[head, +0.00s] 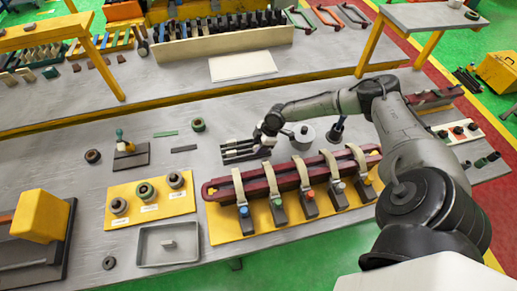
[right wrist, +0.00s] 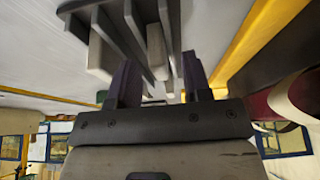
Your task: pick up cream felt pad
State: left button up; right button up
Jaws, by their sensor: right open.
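A dark rack with upright plates (head: 238,152) stands on the table left of my right gripper (head: 262,138). The rack's plates (right wrist: 131,28) fill the top of the right wrist view. Cream pads sit between them: one cream felt pad (right wrist: 157,50) lies in line with the gap between my fingers, and another cream pad (right wrist: 100,55) is further left. My right gripper's two dark fingers (right wrist: 159,80) are spread apart on either side of that gap. I cannot tell whether they touch the pad. My left gripper is out of view.
A long red bar with cream straps (head: 285,183) lies on a yellow base in front of the rack. A grey round pot (head: 303,135) stands right of the gripper. A grey tray (head: 140,254) and a yellow board with coils (head: 118,222) are at left.

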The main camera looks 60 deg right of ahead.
jog(key=shift+c, duration=0.3)
jog(key=c, duration=0.5)
grip_shut()
jog(key=shift+r, duration=0.15)
